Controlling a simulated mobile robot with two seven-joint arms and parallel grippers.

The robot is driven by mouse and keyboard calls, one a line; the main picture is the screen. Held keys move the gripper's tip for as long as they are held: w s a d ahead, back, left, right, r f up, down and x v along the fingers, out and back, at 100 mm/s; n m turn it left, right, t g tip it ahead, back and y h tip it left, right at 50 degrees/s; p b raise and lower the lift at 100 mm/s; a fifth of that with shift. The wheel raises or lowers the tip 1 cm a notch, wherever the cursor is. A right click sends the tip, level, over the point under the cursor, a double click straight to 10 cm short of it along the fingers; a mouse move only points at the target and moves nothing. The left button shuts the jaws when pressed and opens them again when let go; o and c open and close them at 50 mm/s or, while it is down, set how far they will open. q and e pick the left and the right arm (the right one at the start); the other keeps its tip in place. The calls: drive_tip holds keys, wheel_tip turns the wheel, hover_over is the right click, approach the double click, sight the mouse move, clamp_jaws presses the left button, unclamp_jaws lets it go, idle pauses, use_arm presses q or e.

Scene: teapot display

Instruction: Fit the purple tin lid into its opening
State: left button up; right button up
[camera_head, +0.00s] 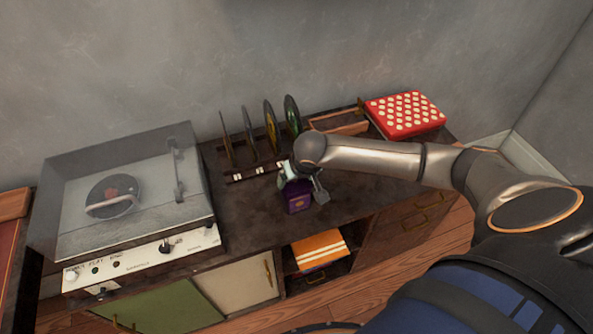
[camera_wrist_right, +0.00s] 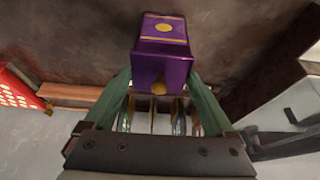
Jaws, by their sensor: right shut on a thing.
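The purple tin (camera_head: 298,203) stands on the cabinet top near its front edge, with gold markings on its front. It also shows in the right wrist view (camera_wrist_right: 163,27). My right gripper (camera_head: 297,182) is above it, and its two green fingers (camera_wrist_right: 163,75) are on either side of the purple lid (camera_wrist_right: 162,68), shut on it. A gold knob (camera_wrist_right: 158,88) sticks out from the lid toward the wrist. The lid lines up closely with the top of the tin. I cannot tell whether it is fully seated. The opening is hidden. My left gripper is not in view.
A record player (camera_head: 130,205) with a clear cover fills the left. A rack (camera_head: 240,175) of upright discs stands behind the tin. A red box with white dots (camera_head: 405,114) and a wooden tray (camera_head: 338,124) are at the back right. The surface between player and tin is clear.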

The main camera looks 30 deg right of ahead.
drive_tip(key=o, duration=1.2)
drive_tip(key=v, duration=1.2)
drive_tip(key=shift+s+a+r, duration=0.1)
drive_tip(key=shift+s+r, duration=0.05)
drive_tip(key=shift+r, duration=0.05)
